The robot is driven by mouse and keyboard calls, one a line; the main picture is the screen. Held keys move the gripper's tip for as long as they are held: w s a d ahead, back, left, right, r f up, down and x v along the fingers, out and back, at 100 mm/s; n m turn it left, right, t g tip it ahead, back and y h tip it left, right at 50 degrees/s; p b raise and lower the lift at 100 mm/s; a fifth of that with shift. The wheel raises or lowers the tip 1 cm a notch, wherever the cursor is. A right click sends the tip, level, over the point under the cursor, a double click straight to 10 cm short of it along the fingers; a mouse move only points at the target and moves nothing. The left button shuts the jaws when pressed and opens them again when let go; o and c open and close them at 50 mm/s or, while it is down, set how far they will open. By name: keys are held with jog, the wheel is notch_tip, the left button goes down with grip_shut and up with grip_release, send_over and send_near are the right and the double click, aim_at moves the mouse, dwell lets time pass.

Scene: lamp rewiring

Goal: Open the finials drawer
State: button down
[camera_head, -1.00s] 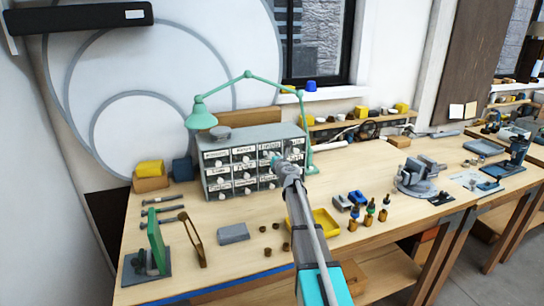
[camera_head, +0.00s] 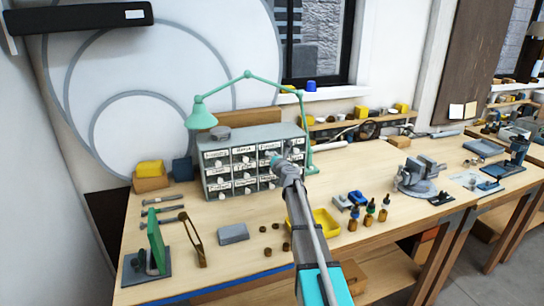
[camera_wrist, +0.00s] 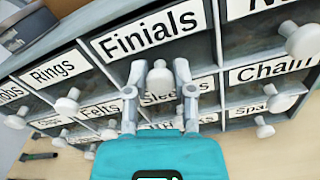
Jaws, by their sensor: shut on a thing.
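The grey drawer cabinet (camera_head: 228,195) stands on the workbench, with several small labelled drawers and white knobs. The finials drawer (camera_wrist: 150,34) is at the top middle of the wrist view, its label reading "Finials". Its white knob (camera_wrist: 160,76) sits between the two fingers of my gripper (camera_wrist: 160,88), which is shut on it. In the head view my gripper (camera_head: 277,163) reaches the cabinet's front right part and hides some drawer fronts. The fingers partly cover the labels below. I cannot tell whether the finials drawer stands out from the cabinet.
Neighbouring knobs, on the Rings drawer (camera_wrist: 60,69) and the Chain drawer (camera_wrist: 276,70), are close to the fingers. A green desk lamp (camera_head: 202,115) arches over the cabinet. Bench space left of the grey box (camera_head: 233,234) is partly clear.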

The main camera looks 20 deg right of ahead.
jog(key=s, duration=1)
jog(key=shift+c, duration=2.2)
grip_release()
jog(key=shift+s, duration=0.15)
jog(key=s, duration=1.1)
jog(key=shift+s, duration=0.4)
